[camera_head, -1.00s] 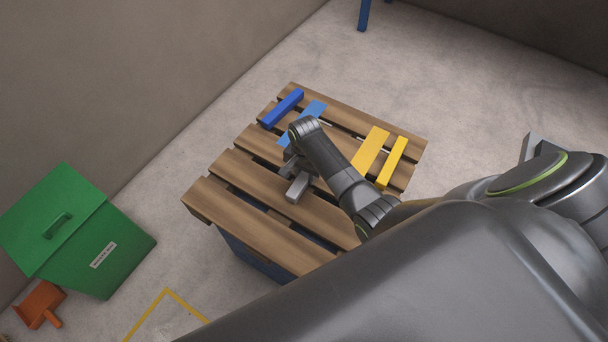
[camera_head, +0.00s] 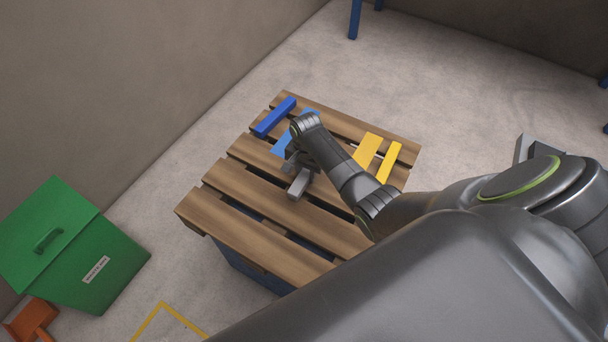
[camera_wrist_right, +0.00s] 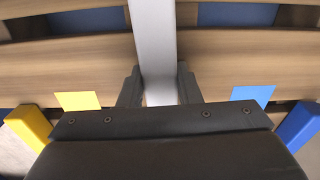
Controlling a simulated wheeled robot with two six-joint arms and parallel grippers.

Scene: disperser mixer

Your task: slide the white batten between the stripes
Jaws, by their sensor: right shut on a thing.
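The white batten (camera_wrist_right: 155,45) runs lengthwise between the fingers of my right gripper (camera_wrist_right: 158,88), which is shut on it. In the head view a short grey-white end of the batten (camera_head: 299,184) shows below my right gripper (camera_head: 294,163). A flat blue stripe (camera_head: 280,147) and a flat yellow stripe (camera_head: 367,149) lie on the pallet slats, the blue one partly behind my arm. In the wrist view the yellow stripe (camera_wrist_right: 77,101) is left of the gripper and the blue stripe (camera_wrist_right: 252,95) right. The gripper hides the batten's near end. My left gripper is out of view.
A raised blue bar (camera_head: 274,117) and a raised yellow bar (camera_head: 388,162) stand outside the stripes. The wooden pallet (camera_head: 225,215) has gaps between slats. A green bin (camera_head: 75,240) and an orange object (camera_head: 32,318) stand at left. The near slats are clear.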

